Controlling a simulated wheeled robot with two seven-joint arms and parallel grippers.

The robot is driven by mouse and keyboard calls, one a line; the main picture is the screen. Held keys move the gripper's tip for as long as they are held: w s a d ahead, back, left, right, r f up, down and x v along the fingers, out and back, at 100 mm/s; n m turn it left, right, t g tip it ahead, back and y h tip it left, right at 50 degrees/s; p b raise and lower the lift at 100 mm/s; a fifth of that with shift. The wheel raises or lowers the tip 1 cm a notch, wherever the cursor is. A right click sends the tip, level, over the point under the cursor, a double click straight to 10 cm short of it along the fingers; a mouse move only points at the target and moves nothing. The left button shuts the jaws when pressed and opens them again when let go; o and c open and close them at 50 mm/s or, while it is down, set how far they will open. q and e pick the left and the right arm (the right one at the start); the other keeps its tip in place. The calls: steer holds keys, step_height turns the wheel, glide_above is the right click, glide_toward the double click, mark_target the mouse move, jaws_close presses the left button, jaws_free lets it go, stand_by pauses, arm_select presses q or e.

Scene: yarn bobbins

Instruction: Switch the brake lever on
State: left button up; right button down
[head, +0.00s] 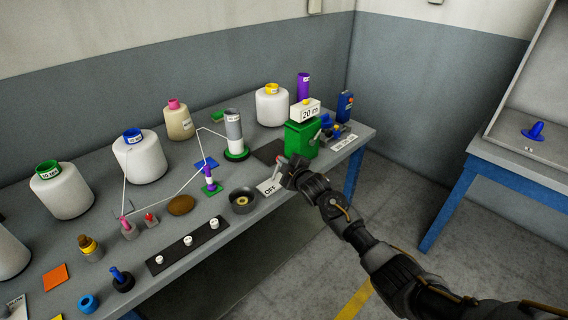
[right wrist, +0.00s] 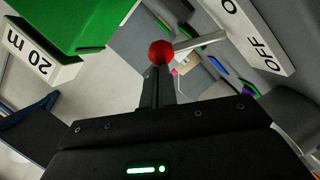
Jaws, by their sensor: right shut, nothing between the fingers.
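The brake lever is a pale rod (right wrist: 205,41) with a red ball knob (right wrist: 160,52) in the right wrist view. It rises beside a white plate marked OFF (right wrist: 262,42); that plate (head: 268,188) also shows in the head view at the table's front edge. My right gripper (head: 286,167) reaches over the table edge by the plate and hides most of the lever there. In the wrist view its fingers (right wrist: 155,85) are shut and empty, with the red knob right at their tips. I cannot tell whether they touch. My left gripper is out of view.
A green box (head: 302,140) with a 20 m sign (head: 309,112) stands just behind my right gripper. A dark round bowl (head: 243,201) sits left of the OFF plate. White thread runs between posts and bobbins farther left. The floor right of the table is clear.

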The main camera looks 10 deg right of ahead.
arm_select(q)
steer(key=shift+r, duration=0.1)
arm_select(e)
steer(key=shift+d, duration=0.1)
